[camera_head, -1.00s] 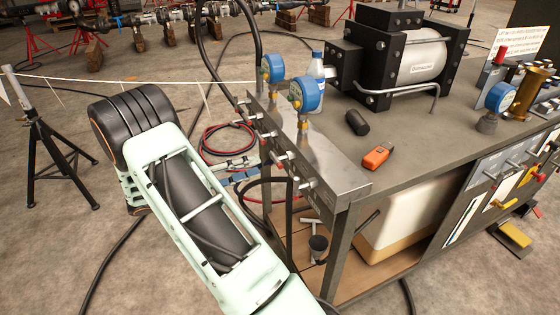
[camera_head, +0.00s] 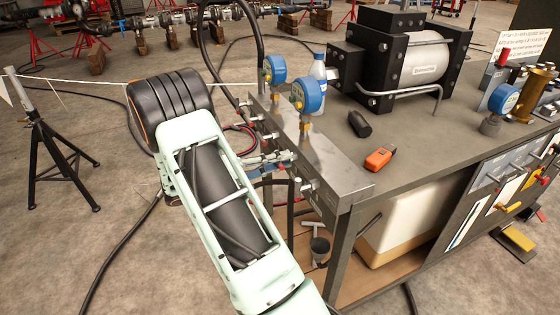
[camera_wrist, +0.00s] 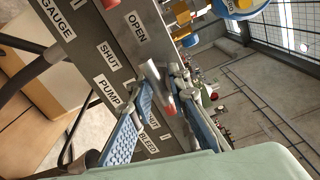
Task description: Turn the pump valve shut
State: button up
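In the wrist view, the pump valve's silver lever (camera_wrist: 154,72) with a red tip stands out from the metal panel (camera_wrist: 125,65), near the labels PUMP, SHUT and OPEN. My gripper (camera_wrist: 162,84) is open, with one blue-padded finger on each side of the lever. A gap shows between the fingers; whether either pad touches the lever I cannot tell. In the head view the panel (camera_head: 335,172) runs along the bench's left edge with several valves on its side.
Blue gauges (camera_head: 307,94) rise from the panel. A bottle (camera_head: 318,70), a black item (camera_head: 359,124) and an orange item (camera_head: 379,158) are on the bench (camera_head: 430,135) beside the pump (camera_head: 405,60). A hose loops behind the panel. A black stand (camera_head: 48,140) is at the left.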

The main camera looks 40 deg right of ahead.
grip_shut()
jog(key=shift+m, duration=0.3)
jog(key=m+p, duration=0.1)
jog(key=m, duration=0.1)
jog(key=shift+r+m+p, duration=0.1)
jog(key=shift+m+p, duration=0.3)
jog(key=m+p, duration=0.1)
jog(key=m, duration=0.9)
jog(key=shift+w+a, duration=0.1)
jog(key=shift+f+m+b, duration=0.2)
jog(key=shift+m+b, duration=0.2)
jog(key=shift+m, duration=1.8)
